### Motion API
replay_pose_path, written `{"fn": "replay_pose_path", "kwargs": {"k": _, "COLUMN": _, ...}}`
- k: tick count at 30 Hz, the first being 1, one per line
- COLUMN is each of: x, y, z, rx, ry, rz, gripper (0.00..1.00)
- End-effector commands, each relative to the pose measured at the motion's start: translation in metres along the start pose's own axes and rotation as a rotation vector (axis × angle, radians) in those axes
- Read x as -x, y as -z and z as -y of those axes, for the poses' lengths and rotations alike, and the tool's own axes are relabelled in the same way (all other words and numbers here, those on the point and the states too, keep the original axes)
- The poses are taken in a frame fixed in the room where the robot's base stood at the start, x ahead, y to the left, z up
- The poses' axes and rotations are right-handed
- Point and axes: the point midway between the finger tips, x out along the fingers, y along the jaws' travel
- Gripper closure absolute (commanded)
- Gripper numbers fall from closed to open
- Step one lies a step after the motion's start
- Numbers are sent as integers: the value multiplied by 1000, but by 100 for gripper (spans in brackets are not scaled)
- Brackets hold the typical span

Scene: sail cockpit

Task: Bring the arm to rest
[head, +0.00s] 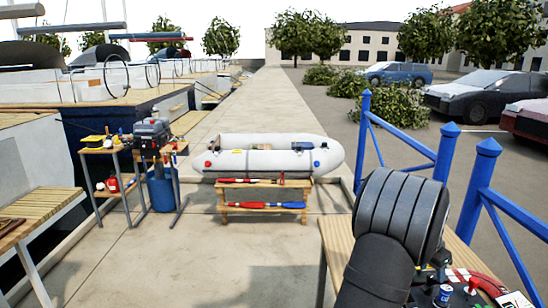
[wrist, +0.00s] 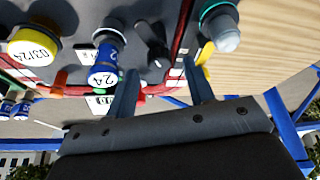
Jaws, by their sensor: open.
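My gripper (wrist: 160,78) shows in the wrist view with its two blue-grey fingers apart and nothing visible between them. Its fingertips reach toward a grey panel or tray (wrist: 70,20) with several coloured items; I cannot tell whether they touch it. In the head view my dark arm stands at the right over a wooden table (head: 333,240) and hides the gripper.
Around the fingers are a yellow-capped item (wrist: 33,46), a blue item marked 24 (wrist: 104,62) and a teal-ringed one (wrist: 220,28). Blue railings (head: 405,147) stand behind the table.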

Motion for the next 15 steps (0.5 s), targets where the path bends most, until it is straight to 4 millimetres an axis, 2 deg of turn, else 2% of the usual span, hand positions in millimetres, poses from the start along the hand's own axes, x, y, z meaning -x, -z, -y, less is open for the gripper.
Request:
{"fn": "replay_pose_path", "kwargs": {"k": 3, "x": -26, "y": -1, "z": -1, "rx": 0, "ry": -2, "rz": 2, "gripper": 52}}
{"fn": "replay_pose_path", "kwargs": {"k": 15, "x": -24, "y": 0, "z": -3, "rx": 216, "ry": 90, "rz": -8, "gripper": 52}}
